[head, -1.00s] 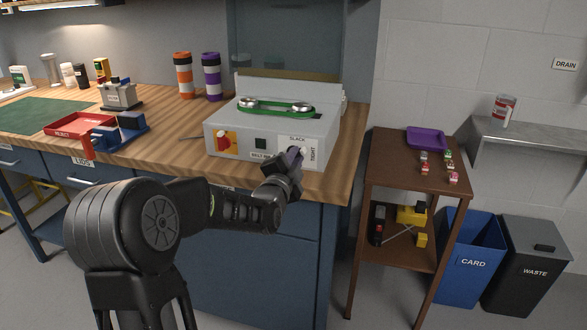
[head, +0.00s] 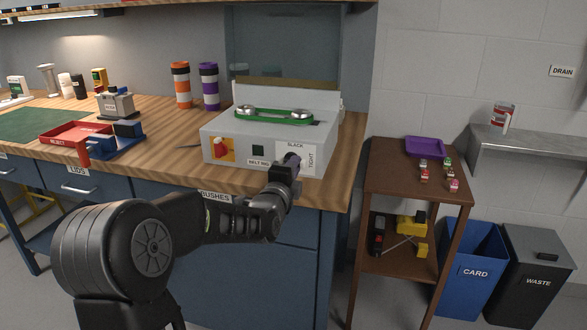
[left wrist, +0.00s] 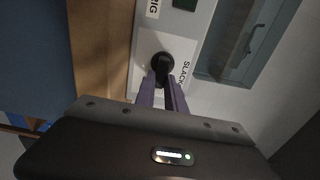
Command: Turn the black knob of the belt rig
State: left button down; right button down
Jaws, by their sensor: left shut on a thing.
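The belt rig (head: 228,150) is a pale grey box on the wooden bench, with a green belt (head: 272,114) around two pulleys on top. Its front carries a panel marked SLACK and TIGHT. The black knob (left wrist: 162,64) shows on that panel in the left wrist view, beside the word SLACK. My left gripper (head: 292,160) reaches the panel from the front. In the left wrist view its purple fingers (left wrist: 163,88) are shut on the knob, one on each side. In the head view the gripper hides the knob. My right gripper is in neither view.
A red and yellow switch (head: 222,149) sits left on the rig's front. Orange (head: 181,85) and purple (head: 209,86) tumblers stand behind the rig's left side. A brown trolley (head: 400,187) with a purple tray (head: 425,147) stands to the right.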

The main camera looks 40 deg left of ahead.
pick_arm(q)
jog(key=shift+f, duration=0.1)
jog(key=c, duration=1.4)
grip_release()
jog(key=v, duration=0.7)
jog(key=shift+s+d, duration=0.15)
jog(key=shift+s, duration=0.25)
